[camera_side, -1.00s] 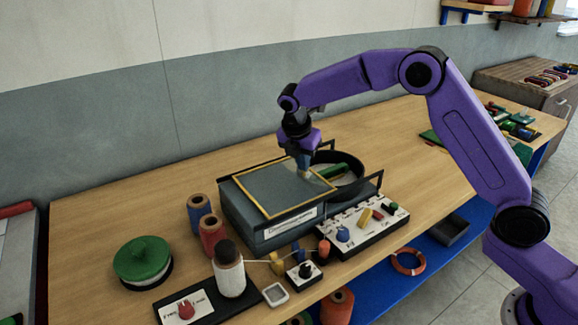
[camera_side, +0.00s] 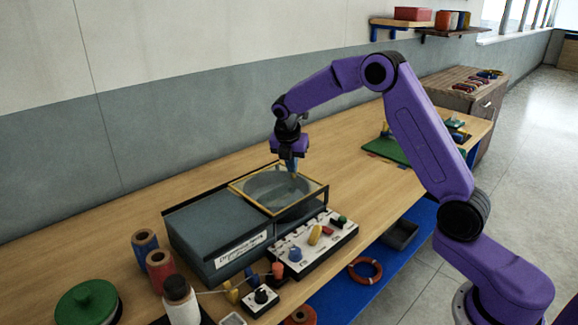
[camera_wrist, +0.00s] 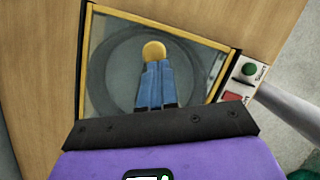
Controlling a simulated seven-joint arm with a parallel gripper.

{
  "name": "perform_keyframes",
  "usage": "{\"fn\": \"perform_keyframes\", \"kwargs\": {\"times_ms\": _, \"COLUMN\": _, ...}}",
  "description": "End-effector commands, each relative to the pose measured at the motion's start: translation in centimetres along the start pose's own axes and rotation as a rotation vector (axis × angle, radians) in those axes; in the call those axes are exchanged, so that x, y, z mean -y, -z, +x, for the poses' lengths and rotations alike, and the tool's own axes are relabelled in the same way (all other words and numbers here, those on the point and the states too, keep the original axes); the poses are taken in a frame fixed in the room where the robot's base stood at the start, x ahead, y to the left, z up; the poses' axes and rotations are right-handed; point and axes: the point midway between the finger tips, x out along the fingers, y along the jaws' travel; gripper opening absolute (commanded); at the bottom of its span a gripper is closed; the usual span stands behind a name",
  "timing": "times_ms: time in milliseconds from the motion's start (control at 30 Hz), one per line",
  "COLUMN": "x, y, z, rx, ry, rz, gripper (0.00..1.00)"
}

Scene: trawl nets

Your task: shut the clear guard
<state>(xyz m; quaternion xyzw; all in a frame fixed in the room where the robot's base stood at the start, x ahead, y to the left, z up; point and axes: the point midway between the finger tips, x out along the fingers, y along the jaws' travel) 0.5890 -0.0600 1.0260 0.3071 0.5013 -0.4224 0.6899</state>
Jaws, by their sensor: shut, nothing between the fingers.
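The clear guard (camera_side: 252,198) is a flat see-through pane in a yellow frame. It lies over the round bowl (camera_side: 268,187) at the right end of the grey machine (camera_side: 205,225). The wrist view shows the guard (camera_wrist: 112,45) with the bowl's dark ring beneath the pane. My gripper (camera_side: 295,174) is shut and points down at the guard's upper side, near its middle right. In the wrist view its blue fingers (camera_wrist: 154,80) are together, with a round yellow piece at their tips. I cannot tell whether the tips touch the pane.
A control panel (camera_side: 316,242) with knobs and a green button stands along the machine's front. Thread spools (camera_side: 160,268) and a green-lidded round container (camera_side: 88,302) are at the left. The bench behind the machine is clear.

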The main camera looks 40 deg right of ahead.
Motion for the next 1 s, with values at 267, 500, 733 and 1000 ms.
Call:
{"fn": "perform_keyframes", "kwargs": {"times_ms": 267, "x": -0.1, "y": 0.3, "z": -0.1, "rx": 0.000, "ry": 0.000, "rz": -0.001, "gripper": 0.00}}
{"fn": "perform_keyframes", "kwargs": {"times_ms": 500, "x": -0.1, "y": 3.1, "z": -1.6, "rx": 0.000, "ry": -0.001, "rz": -0.005, "gripper": 0.00}}
{"fn": "perform_keyframes", "kwargs": {"times_ms": 733, "x": -0.1, "y": 3.6, "z": -6.1, "rx": 0.002, "ry": -0.006, "rz": 0.001, "gripper": 0.00}}
{"fn": "perform_keyframes", "kwargs": {"times_ms": 1000, "x": -0.1, "y": 3.6, "z": -10.5, "rx": 0.000, "ry": -0.002, "rz": 0.000, "gripper": 0.00}}
